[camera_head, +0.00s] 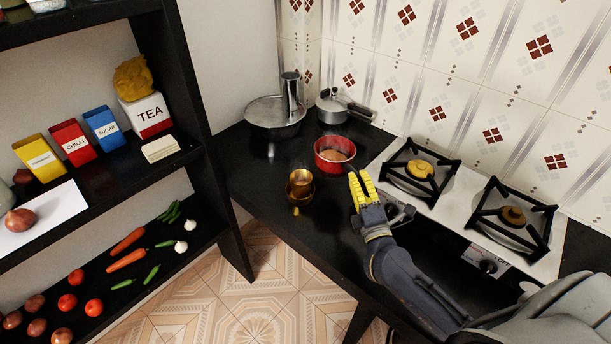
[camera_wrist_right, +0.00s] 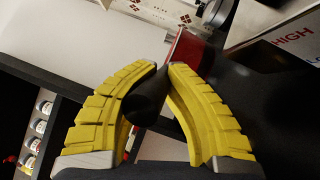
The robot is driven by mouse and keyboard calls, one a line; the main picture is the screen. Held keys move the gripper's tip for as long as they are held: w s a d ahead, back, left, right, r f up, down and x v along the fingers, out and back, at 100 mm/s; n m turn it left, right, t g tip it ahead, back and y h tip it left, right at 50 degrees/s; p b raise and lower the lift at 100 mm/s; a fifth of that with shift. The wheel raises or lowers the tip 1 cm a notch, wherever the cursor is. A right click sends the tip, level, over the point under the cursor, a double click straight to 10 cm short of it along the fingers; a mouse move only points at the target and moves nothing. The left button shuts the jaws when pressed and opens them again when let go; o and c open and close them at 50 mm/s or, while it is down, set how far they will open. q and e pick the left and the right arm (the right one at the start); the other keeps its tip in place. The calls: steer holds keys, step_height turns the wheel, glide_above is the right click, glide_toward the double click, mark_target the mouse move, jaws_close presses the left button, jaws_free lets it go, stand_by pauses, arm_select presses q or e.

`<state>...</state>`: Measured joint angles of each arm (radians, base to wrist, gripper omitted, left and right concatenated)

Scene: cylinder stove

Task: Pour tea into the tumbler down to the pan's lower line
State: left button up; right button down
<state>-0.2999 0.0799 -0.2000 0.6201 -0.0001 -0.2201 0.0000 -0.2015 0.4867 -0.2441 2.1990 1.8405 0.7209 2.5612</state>
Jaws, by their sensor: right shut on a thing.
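The red pan (camera_head: 334,154) with brown tea in it rests on or just above the black counter, left of the stove; I cannot tell whether it touches. Its red side also shows in the right wrist view (camera_wrist_right: 184,48). My right gripper (camera_head: 354,176) is shut on the pan's black handle (camera_wrist_right: 146,102), with its yellow fingers around it. The brass tumbler (camera_head: 300,180) stands upright in a wider brass bowl (camera_head: 299,196), to the left of the pan and the gripper. The lines inside the pan are too small to make out. My left gripper is not in view.
A stove with two burners (camera_head: 421,169) lies to the right. A large silver pot (camera_head: 275,113) and a lidded cooker (camera_head: 332,106) stand behind the pan. A black shelf with a TEA box (camera_head: 148,113) and vegetables is at the left. The counter's front edge runs close to the tumbler.

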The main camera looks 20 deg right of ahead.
steer(key=shift+r, duration=0.1)
steer(key=shift+r, duration=2)
steer(key=shift+a, duration=0.1)
